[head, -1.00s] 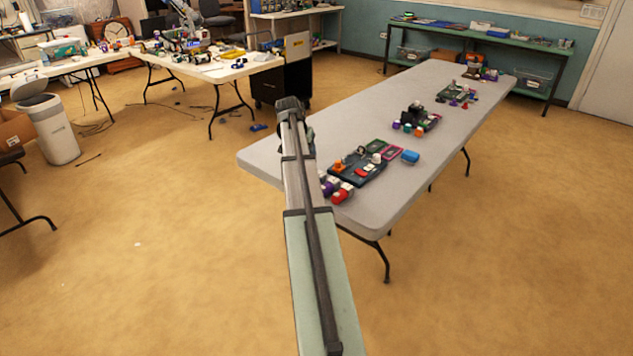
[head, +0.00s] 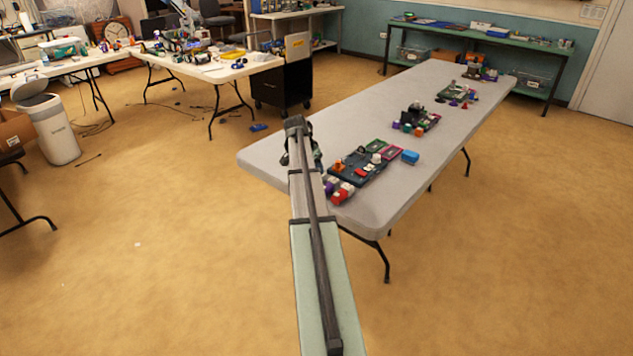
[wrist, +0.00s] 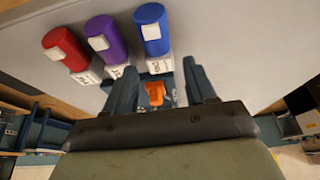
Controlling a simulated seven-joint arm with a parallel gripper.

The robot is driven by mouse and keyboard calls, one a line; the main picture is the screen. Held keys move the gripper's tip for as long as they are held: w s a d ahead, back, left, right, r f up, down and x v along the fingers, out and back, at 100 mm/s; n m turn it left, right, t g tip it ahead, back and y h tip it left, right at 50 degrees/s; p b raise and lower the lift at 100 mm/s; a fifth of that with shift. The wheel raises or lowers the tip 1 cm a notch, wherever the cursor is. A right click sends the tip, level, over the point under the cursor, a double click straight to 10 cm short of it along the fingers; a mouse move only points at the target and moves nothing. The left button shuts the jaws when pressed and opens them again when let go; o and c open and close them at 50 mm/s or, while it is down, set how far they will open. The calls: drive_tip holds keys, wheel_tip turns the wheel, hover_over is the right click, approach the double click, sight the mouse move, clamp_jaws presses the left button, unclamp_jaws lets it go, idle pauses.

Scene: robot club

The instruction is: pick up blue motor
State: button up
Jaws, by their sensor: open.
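The blue motor (wrist: 151,29) is a blue cylinder with a white label, lying at the end of a row in the wrist view. Beside it are a purple motor (wrist: 106,39) and a red motor (wrist: 66,49); each has a white block at its end. My gripper (wrist: 163,76) is open, its two dark fingers apart with nothing held. The blue motor lies beyond the fingertips, roughly in line with the gap.
The motors lie on a long grey table (head: 270,158). A dark tray (head: 352,172) with an orange piece (head: 337,165) stands close by, with a blue box (head: 410,157) to its right. Further back is another group of parts (head: 415,120). Bare tabletop lies between groups.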

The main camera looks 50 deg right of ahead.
drive_tip(key=shift+x, duration=3.1)
drive_tip(key=shift+s+d, duration=0.1)
drive_tip(key=shift+d, duration=0.05)
drive_tip(key=shift+c, duration=0.4)
drive_tip(key=c, duration=0.8)
drive_tip(key=shift+r, duration=0.1)
wheel_tip(320, 180, up, 9)
drive_tip(key=shift+r, duration=0.1)
drive_tip(key=shift+s+d, duration=0.4)
drive_tip(key=shift+d, duration=2.8)
drive_tip(key=shift+s+d, duration=0.4)
drive_tip(key=shift+d, duration=2.75)
drive_tip(key=shift+s+d, duration=0.4)
drive_tip(key=shift+d, duration=2.8)
